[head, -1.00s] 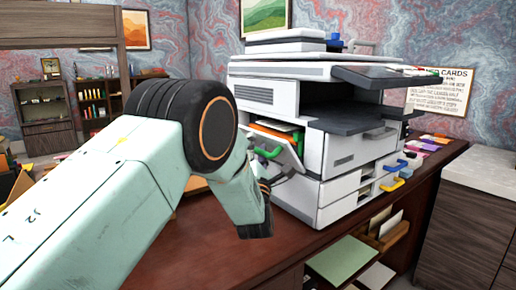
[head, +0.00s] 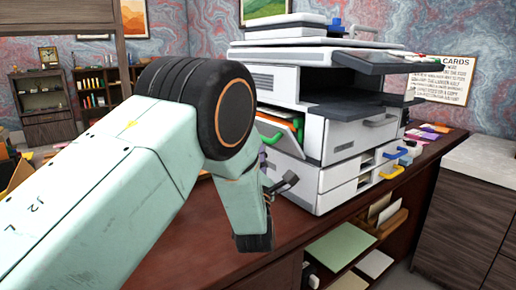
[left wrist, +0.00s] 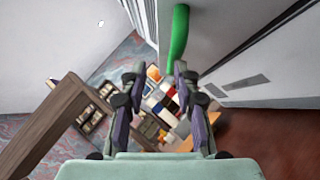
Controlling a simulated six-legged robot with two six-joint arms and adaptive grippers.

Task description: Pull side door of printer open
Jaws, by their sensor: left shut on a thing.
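The printer (head: 345,135) is a large white and grey machine on the desk. Its side door (head: 284,142) on the left side is tilted partly outward, with orange and green material showing behind its top edge. The door's green handle (head: 272,139) is partly hidden by my left arm; it also shows in the left wrist view (left wrist: 179,35). My right gripper is out of view.
Yellow (head: 392,171) and blue (head: 396,152) handles stick out of the printer's lower front. The desk top (head: 200,235) is clear left of the printer. A shelf with papers (head: 340,246) sits under the desk edge. A cabinet (head: 465,190) stands at right.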

